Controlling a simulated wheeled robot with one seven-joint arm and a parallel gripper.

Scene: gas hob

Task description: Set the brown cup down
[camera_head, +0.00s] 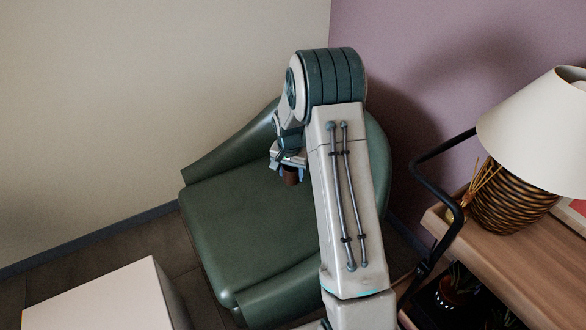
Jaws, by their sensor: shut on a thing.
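The brown cup (290,177) is small and dark brown, held at my gripper (288,166) in the middle of the head view. My gripper is shut on the cup, with its fingers at the cup's upper part. Both appear in front of the green armchair (235,225), over its seat near the backrest. Whether the cup touches the seat or hangs above it I cannot tell. My arm covers the right part of the chair, and the gripper hides the top of the cup.
A wooden shelf unit (510,245) at the right holds a lamp (535,125) with a woven base and reed sticks (482,178). A black curved rail (440,155) stands beside it. A white box-like surface (105,300) is at the lower left. The chair's seat front is clear.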

